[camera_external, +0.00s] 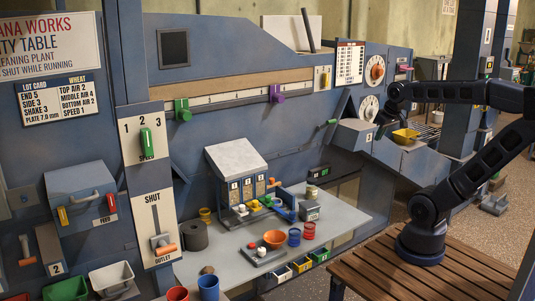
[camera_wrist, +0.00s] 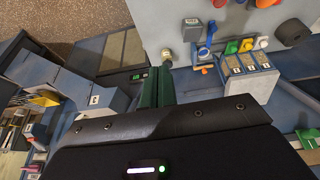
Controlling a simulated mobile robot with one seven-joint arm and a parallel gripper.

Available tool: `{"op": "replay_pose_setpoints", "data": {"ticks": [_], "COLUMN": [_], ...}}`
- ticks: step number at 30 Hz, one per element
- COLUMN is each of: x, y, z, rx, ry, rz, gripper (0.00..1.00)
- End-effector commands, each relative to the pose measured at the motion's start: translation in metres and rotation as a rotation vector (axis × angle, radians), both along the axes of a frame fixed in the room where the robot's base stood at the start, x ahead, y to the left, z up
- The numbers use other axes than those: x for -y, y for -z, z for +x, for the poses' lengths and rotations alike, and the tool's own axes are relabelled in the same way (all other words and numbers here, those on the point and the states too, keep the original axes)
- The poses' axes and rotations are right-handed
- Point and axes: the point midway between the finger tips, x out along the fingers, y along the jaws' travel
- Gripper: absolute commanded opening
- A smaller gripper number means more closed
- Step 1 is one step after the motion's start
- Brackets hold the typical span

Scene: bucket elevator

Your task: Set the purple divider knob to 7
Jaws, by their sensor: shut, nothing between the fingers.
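The purple divider knob (camera_external: 276,93) sits on a long pale rail (camera_external: 230,99) across the blue machine's front, toward the rail's right part. The rail's scale marks are too small to read. A green knob (camera_external: 182,110) sits near the left end of the same rail. My gripper (camera_external: 380,132) hangs to the right of the purple knob and lower, well apart from it, in front of the machine's right part. In the wrist view my gripper's green fingers (camera_wrist: 158,86) are together with nothing between them. The purple knob does not show in the wrist view.
A sloped white-topped box (camera_external: 235,158) juts out under the rail.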

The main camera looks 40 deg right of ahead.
Motion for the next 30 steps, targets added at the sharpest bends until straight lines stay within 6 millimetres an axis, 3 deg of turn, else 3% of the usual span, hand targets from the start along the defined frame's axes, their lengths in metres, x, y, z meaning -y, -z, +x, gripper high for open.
{"op": "replay_pose_setpoints", "data": {"ticks": [6,15,30], "x": [-0.005,-0.017,-0.054], "y": [-0.043,-0.091,-0.15], "z": [0.05,0.12,0.242], "rx": [-0.019,-0.04,-0.055], "ry": [-0.003,0.002,0.03], "rz": [-0.033,-0.084,-0.171], "gripper": [0.0,0.0,0.0]}}
